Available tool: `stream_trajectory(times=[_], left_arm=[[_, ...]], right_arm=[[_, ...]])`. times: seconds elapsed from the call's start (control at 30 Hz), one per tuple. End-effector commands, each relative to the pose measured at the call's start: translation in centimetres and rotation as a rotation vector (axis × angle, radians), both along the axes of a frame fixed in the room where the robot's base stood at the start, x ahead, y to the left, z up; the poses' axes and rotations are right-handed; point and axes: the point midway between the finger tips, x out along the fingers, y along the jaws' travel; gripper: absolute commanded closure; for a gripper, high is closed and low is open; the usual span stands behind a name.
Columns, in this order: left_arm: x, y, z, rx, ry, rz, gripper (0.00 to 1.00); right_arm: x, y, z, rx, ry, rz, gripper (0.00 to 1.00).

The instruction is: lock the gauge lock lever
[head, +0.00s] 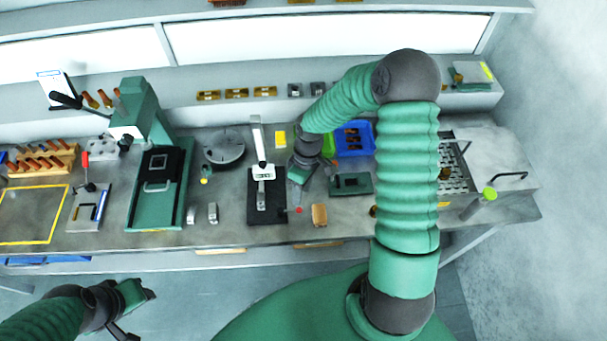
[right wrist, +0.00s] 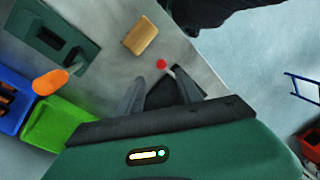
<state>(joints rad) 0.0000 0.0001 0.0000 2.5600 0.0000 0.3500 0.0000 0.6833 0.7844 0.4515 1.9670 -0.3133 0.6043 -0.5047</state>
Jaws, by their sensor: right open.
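The gauge (head: 256,150) stands on a black base (head: 266,211) near the middle of the bench, with a pale upright column. A red-tipped lever (head: 298,210) is at the right of that base. In the right wrist view the lever's red knob (right wrist: 161,64) lies just beyond my fingertips, with a short pale rod leading towards the black base. My right gripper (head: 297,200) is open, right of the gauge; its two fingers also show in the right wrist view (right wrist: 157,80), apart and with nothing held. My left gripper (head: 140,310) is low at the left, away from the bench; its jaws are unclear.
A small wooden block (head: 319,215) lies right of the lever, with a dark green fixture (head: 351,184) behind it. Blue (head: 368,137) and green bins stand further back. A green press (head: 145,115) and a round plate (head: 224,148) are to the left.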

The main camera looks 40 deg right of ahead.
Motion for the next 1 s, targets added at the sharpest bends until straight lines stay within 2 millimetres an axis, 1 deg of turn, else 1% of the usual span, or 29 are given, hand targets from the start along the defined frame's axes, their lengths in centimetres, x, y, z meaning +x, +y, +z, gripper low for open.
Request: stream_trajectory(times=[0.03, 0.1, 0.2, 0.3, 0.4, 0.53, 0.87, 0.93, 0.97, 1.0], left_arm=[[0.0, 0.0, -0.5, 0.0, 0.0, 0.0, 0.59], [0.0, 0.0, -0.7, 0.0, 0.0, 0.0, 0.59], [0.0, 0.0, -1.1, 0.0, 0.0, 0.0, 0.59], [0.0, 0.0, -1.3, 0.0, 0.0, 0.0, 0.59], [0.0, 0.0, -1.4, 0.0, 0.0, 0.0, 0.59], [0.0, 0.0, -1.3, 0.0, 0.0, 0.0, 0.59], [0.0, 0.0, -1.3, 0.0, 0.0, 0.0, 0.59], [0.0, 0.0, -1.6, 0.0, 0.0, 0.0, 0.59], [0.0, 0.0, -2.0, 0.0, 0.0, 0.0, 0.59], [0.0, 0.0, -2.7, 0.0, 0.0, 0.0, 0.59]], right_arm=[[0.3, -0.4, 1.3, -0.003, -0.007, -0.002, 0.58], [0.5, -0.8, 3.3, -0.004, -0.007, -0.003, 0.58], [0.8, -1.3, 5.9, -0.003, -0.005, -0.001, 0.58], [1.0, -1.6, 7.8, -0.002, -0.003, 0.0, 0.58], [1.0, -1.7, 9.0, 0.0, -0.001, 0.0, 0.58], [1.1, -1.8, 9.5, 0.001, 0.001, 0.001, 0.58], [1.0, -1.8, 9.5, 0.0, 0.001, 0.0, 0.58], [0.9, -1.6, 9.2, -0.004, 0.001, -0.001, 0.58], [0.8, -1.3, 8.8, -0.013, 0.0, -0.004, 0.58], [0.4, -0.5, 8.1, -0.033, -0.001, -0.016, 0.58]])
